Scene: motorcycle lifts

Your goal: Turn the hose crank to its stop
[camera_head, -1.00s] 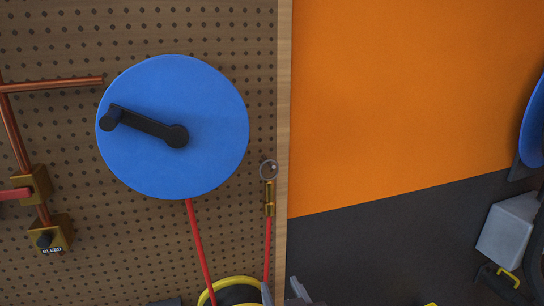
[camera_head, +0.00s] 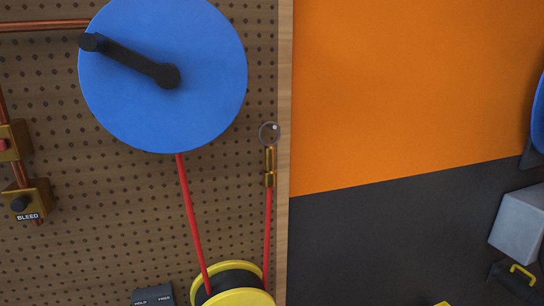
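The hose crank is a black arm (camera_head: 130,60) on a round blue disc (camera_head: 195,110) on the pegboard at upper left. Its hub is near the disc's middle, and its knob (camera_head: 92,42) points to the left and slightly up, at the disc's left rim. A red hose (camera_head: 188,205) runs down from behind the disc to a yellow-rimmed black reel (camera_head: 236,276) at the bottom edge. A second red hose length (camera_head: 267,220) rises to a brass fitting (camera_head: 269,165) below a round gauge-like end. Neither gripper is in view.
Copper pipes and a brass valve block labelled BLEED (camera_head: 27,200) are at the left. A dark box labelled HOLD and FREE (camera_head: 153,296) stands left of the reel. A wooden post (camera_head: 284,100) edges the pegboard. A grey block (camera_head: 518,225) is at the right.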

